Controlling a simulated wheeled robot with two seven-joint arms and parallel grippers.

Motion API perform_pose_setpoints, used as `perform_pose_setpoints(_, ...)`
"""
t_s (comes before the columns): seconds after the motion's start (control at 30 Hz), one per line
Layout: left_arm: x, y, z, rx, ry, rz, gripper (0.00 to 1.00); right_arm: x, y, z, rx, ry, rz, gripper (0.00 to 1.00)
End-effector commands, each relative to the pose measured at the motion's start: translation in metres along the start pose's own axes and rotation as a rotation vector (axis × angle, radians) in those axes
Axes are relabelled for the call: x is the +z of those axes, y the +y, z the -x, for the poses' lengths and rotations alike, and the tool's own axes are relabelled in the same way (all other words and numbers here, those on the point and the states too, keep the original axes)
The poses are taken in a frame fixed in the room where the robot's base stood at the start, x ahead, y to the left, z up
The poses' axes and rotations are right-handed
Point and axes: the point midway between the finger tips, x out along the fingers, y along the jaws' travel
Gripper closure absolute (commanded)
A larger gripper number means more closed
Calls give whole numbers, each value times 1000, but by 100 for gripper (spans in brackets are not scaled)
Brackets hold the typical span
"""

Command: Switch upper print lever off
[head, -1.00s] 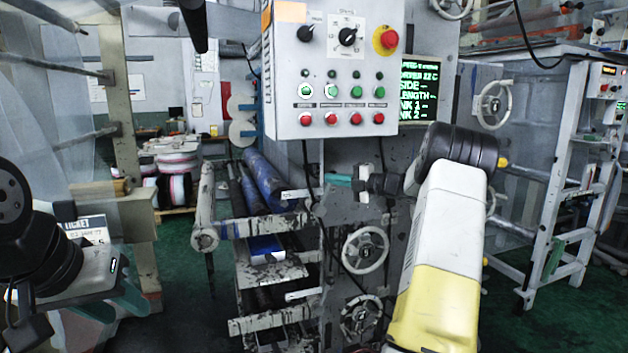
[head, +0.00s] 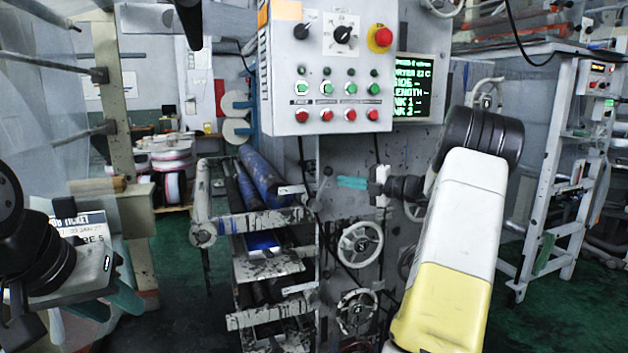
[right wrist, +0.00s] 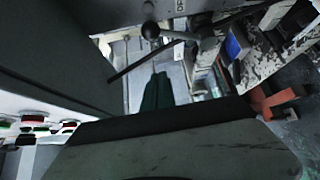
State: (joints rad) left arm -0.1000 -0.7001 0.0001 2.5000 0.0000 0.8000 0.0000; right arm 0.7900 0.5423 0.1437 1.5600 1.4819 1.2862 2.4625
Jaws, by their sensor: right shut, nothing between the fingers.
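In the right wrist view a ball-ended lever (right wrist: 150,30) with a round hub shows near the top, beyond the fingers. My right gripper (head: 352,182) is shut and empty, its teal fingers pointing left, apart from the knob. The fingers also show in the right wrist view (right wrist: 158,92). My left gripper (head: 112,298) is at the far left, with its teal fingers apart.
A control panel (head: 325,110) with buttons hangs above the lever. Handwheels (head: 360,245) sit below my right gripper. Blue and dark rollers (head: 262,178) lie to the left. A thin dark cable hangs in front of the machine. Green floor is clear at left.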

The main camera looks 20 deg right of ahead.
Motion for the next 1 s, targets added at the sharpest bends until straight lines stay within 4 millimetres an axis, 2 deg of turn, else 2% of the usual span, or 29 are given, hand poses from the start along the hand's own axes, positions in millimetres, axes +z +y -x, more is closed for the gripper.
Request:
perform_pose_setpoints(0.13, 0, 0, 0, 0, 0, 0, 64, -1, 0, 7, 1, 2, 0, 100)
perform_pose_setpoints(0.57, 0, 0, 0, 0, 0, 0, 64, -1, 0, 8, 1, 2, 1, 100)
perform_pose_setpoints(0.67, 0, 0, 0, 0, 0, 0, 64, -10, 4, 2, -15, 19, 43, 100)
perform_pose_setpoints(0.77, 0, 0, 0, 0, 0, 0, 64, -42, 13, -13, -74, 86, 198, 100)
perform_pose_setpoints(0.87, 0, 0, 0, 0, 0, 0, 64, -104, 24, -32, -164, 224, 502, 100)
perform_pose_setpoints(0.9, 0, 0, 0, 0, 0, 0, 64, -133, 27, -36, -199, 295, 657, 100)
perform_pose_setpoints(1.0, 0, 0, 0, 0, 0, 0, 64, -202, 29, -35, -254, 492, 1064, 100)
